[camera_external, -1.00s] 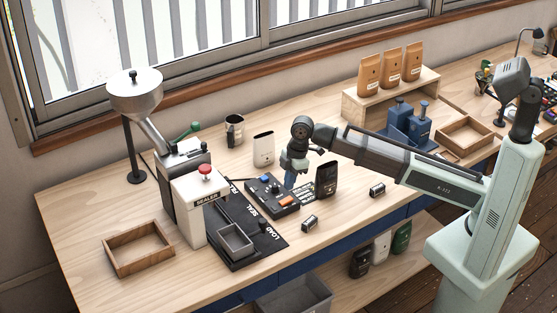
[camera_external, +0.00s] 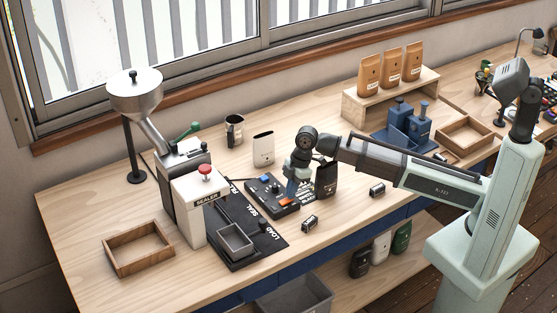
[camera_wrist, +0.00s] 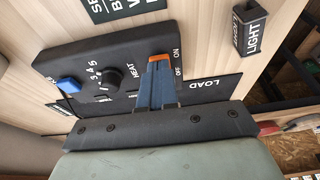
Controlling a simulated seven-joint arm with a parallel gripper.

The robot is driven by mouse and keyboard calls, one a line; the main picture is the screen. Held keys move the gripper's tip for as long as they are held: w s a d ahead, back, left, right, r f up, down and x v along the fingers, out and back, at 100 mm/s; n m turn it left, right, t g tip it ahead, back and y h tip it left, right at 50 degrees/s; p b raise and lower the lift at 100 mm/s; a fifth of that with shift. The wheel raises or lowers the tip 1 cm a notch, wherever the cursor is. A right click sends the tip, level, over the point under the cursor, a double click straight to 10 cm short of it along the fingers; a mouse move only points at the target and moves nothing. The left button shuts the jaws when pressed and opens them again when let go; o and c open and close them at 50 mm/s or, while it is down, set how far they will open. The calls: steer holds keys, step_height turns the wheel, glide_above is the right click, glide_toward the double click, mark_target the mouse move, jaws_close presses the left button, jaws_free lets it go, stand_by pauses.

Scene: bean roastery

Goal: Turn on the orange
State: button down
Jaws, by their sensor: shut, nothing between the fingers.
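The black control box (camera_external: 262,195) lies on the bench beside the sealer. In the wrist view, the control box (camera_wrist: 120,50) carries a blue switch (camera_wrist: 67,85), a round black knob (camera_wrist: 107,78) labelled HEAT, and an orange switch (camera_wrist: 159,57) with ON and OFF printed beside it. My gripper (camera_external: 291,195) is down at the right part of the box. In the wrist view my gripper (camera_wrist: 156,66) is shut and empty, its blue fingertips at the orange switch and covering part of it. Contact and the switch's exact tilt cannot be told.
A black pouch (camera_external: 327,181) stands close right of my gripper. A white pouch (camera_external: 263,149) stands behind. The sealer (camera_external: 199,205) and grey tray (camera_external: 235,241) are to the left. Small dark label blocks lie on the bench, one reading LIGHT (camera_wrist: 251,28).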

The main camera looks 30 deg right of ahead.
steer(key=shift+s+d+f+y, duration=0.1)
steer(key=shift+d+f+y, duration=0.15)
steer(key=shift+f+y, duration=0.05)
steer(key=shift+a+r, duration=0.1)
steer(key=shift+a, duration=0.05)
steer(key=shift+a+r, duration=0.25)
steer(key=shift+a, duration=0.5)
steer(key=shift+r, duration=0.15)
steer(key=shift+r, duration=0.25)
steer(key=v, duration=0.3)
steer(key=shift+a+r, duration=0.25)
steer(key=shift+r, duration=0.1)
steer(key=d+v, duration=0.2)
steer(key=v, duration=0.7)
